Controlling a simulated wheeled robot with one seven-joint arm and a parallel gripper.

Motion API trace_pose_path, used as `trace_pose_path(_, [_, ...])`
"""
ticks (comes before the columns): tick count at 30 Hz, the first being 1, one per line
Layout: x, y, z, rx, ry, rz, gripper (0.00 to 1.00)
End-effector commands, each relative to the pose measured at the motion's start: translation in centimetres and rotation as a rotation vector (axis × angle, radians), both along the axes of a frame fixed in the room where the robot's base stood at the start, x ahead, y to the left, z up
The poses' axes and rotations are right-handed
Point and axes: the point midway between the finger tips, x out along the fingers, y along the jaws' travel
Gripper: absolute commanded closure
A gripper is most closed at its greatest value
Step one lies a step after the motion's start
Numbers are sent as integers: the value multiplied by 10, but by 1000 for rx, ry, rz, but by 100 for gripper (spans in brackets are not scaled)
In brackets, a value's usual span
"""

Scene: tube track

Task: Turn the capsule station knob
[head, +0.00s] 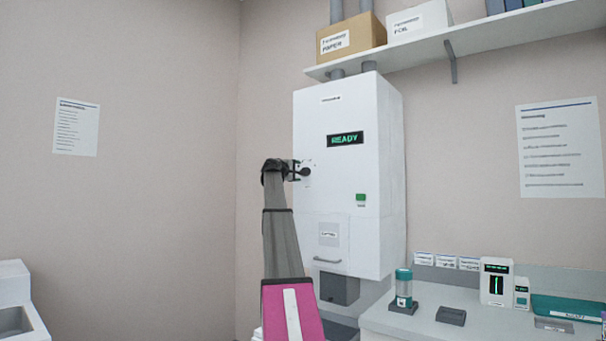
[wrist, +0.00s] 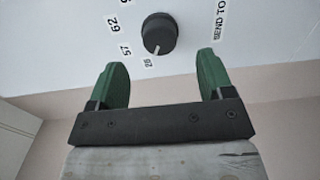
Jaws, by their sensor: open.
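The capsule station (head: 316,125) is a tall white cabinet on the wall, with a display (head: 345,139) reading READY in green. Its black round knob (wrist: 160,34) shows in the wrist view beside "SEND TO" lettering, with printed numbers along its left side. The knob's pale pointer line aims down and slightly left, near the lowest number. My gripper (wrist: 164,76) is open, its two green fingers apart and empty. The knob lies just beyond the fingertips, roughly between them in the picture, with no contact visible. In the head view my gripper (head: 299,170) is at the cabinet's front, largely hiding the knob area.
A green button (head: 360,198) sits lower right on the cabinet front, and a handle (head: 327,261) is below. A teal-topped capsule (head: 403,287) stands on the counter (head: 384,317) at right. A shelf (head: 487,40) with boxes runs above.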

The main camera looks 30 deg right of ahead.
Motion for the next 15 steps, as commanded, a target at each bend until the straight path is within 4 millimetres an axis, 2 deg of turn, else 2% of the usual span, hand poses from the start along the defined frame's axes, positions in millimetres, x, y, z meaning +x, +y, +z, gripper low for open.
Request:
trace_pose_path(1, [6,-11,1,0,0,-1,26])
trace_pose_path(7, [18,-41,1,0,0,-1,26])
trace_pose_path(15, [22,-52,0,0,-1,1,26])
